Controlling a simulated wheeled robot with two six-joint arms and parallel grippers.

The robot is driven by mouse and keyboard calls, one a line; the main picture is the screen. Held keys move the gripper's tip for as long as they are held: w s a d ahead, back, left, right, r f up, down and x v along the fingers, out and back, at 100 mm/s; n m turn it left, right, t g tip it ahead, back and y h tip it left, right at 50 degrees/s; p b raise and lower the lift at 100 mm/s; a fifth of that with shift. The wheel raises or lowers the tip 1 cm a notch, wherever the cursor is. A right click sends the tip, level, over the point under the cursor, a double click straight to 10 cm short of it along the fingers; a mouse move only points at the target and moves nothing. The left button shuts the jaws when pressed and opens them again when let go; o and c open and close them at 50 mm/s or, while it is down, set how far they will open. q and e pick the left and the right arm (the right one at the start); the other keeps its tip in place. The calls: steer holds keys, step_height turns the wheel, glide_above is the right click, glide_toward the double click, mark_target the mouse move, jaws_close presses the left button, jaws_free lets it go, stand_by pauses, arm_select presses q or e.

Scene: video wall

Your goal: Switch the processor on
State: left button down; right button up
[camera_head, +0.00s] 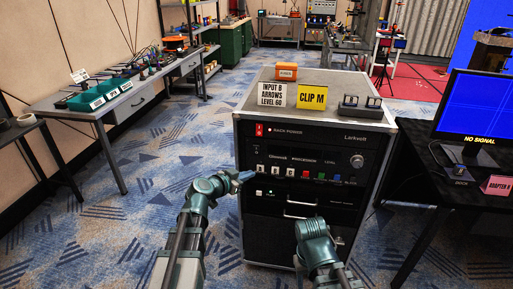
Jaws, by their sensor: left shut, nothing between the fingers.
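The black rack case (245,216) stands in front of me with several rack units in its front. The top panel reads "RACK POWER" beside a lit red switch (259,130). Below it, a panel (345,150) has a "LEVEL" label, a round knob (356,161) and a row of white, red, green and blue buttons (305,174). A lower panel has a small white button (259,192). My left gripper (246,176) is shut and empty, its tips just left of the button row; contact cannot be told. My right arm's end (312,229) is before the lower rack; its fingertips are hidden.
On the case stand a white card (272,95) reading "INPUT B ARROWS LEVEL 60", a yellow "CLIP M" card (312,96) and an orange box (286,71). A monitor (480,108) at right reads "NO SIGNAL". A bench (66,112) stands left; carpet between is clear.

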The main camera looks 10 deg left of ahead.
arm_select(q)
steer(key=shift+w, duration=0.1)
steer(key=p, duration=0.3)
glide_toward(259, 149)
steer(key=shift+s+d+f+x, duration=0.1)
steer(key=shift+f+x, duration=0.05)
steer(key=shift+x, duration=0.75)
steer(key=shift+s+d+f+x, duration=0.1)
steer(key=shift+x, duration=0.75)
steer(key=shift+s+d+f+x, duration=0.1)
steer(key=shift+f+x, duration=0.05)
steer(key=shift+x, duration=0.75)
steer(key=shift+w+r, duration=0.1)
steer(key=shift+w, duration=0.3)
steer(key=shift+w+r, duration=0.15)
steer(key=shift+w, duration=0.2)
steer(key=shift+s, duration=0.15)
stand_by(0.5)
steer(key=shift+s+f, duration=0.25)
steer(key=shift+s, duration=0.4)
